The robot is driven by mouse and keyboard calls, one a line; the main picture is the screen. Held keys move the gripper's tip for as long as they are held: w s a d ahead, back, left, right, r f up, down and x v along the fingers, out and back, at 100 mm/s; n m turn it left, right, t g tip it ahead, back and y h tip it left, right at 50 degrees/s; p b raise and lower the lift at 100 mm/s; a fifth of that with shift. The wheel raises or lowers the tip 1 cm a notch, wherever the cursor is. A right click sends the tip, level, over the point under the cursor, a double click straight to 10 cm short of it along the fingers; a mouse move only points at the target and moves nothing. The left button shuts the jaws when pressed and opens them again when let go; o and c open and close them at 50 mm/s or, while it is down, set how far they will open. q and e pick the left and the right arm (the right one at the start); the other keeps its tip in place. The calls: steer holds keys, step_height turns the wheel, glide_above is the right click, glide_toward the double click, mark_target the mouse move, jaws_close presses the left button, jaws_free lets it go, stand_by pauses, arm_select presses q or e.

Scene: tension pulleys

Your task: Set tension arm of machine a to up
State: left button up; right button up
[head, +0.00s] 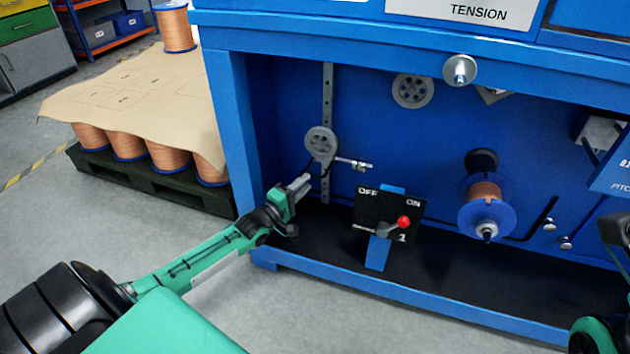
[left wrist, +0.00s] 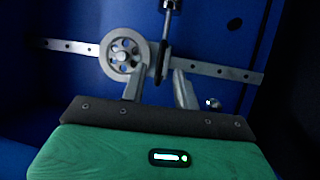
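The tension arm (head: 352,162) is a thin metal rod with a bright end, sticking out to the right beside a grey pulley wheel (head: 321,141) on an upright slotted bar (head: 327,95). It looks roughly level, tipping slightly down. In the left wrist view, which is turned sideways, the rod (left wrist: 168,30) points up, with the pulley wheel (left wrist: 123,52) to its left. My left gripper (head: 305,182) is just below the pulley. Its fingers (left wrist: 159,88) are apart, one on each side of the rod's dark base; contact is not clear.
A switch panel (head: 388,215) marked OFF and ON, with a red-knobbed lever, stands right of the left gripper. A blue spool (head: 487,215) with copper wire is farther right. The blue frame post (head: 232,140) is close on the left. A pallet (head: 170,185) of spools stands outside.

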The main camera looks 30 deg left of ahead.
mark_target(315, 175)
arm_select(q)
steer(key=shift+b+x, duration=0.95)
steer(key=shift+x, duration=1.65)
jaws_close()
